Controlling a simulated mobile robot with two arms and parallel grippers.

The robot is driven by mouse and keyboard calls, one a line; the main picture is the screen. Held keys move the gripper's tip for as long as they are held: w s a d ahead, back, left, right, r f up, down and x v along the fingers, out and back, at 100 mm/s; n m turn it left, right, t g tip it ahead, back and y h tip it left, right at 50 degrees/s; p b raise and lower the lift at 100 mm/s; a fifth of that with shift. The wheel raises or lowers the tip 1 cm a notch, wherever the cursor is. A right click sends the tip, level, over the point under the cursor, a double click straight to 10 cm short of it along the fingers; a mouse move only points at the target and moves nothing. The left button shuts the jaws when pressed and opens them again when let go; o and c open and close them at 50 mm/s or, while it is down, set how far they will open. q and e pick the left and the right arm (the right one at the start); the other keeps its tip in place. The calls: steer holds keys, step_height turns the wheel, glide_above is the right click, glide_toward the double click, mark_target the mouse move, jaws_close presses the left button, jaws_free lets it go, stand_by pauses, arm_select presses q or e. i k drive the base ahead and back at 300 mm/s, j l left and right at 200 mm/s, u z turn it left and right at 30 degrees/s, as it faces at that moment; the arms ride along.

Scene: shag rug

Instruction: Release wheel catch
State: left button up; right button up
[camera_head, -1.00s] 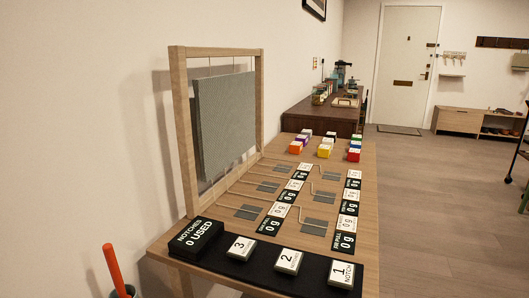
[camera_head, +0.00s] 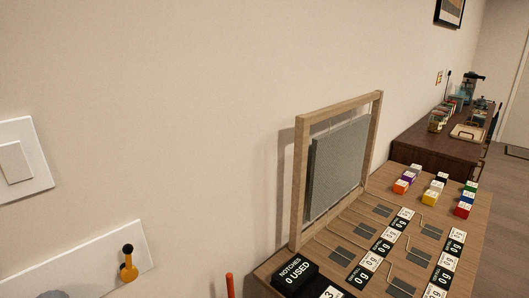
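No wheel can be made out in view, and I cannot tell for sure which part is its catch. A small yellow lever with a black knob (camera_head: 128,262) sits on a white wall plate (camera_head: 82,268) at the lower left. An orange-red upright stick (camera_head: 230,286) shows at the bottom edge; its lower part is out of view. A grey dark shape is cut off at the bottom left edge. Neither of my grippers is in view.
A white rocker switch (camera_head: 15,164) is on the left wall. A wooden table (camera_head: 478,215) holds a frame with a grey panel (camera_head: 340,165), colored blocks, "0 g" cards and a black "NOTCHES 0 USED" block (camera_head: 295,275). A dark cabinet (camera_head: 430,150) stands behind.

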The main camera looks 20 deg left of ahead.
mark_target(129, 272)
steer(key=u, duration=1.05)
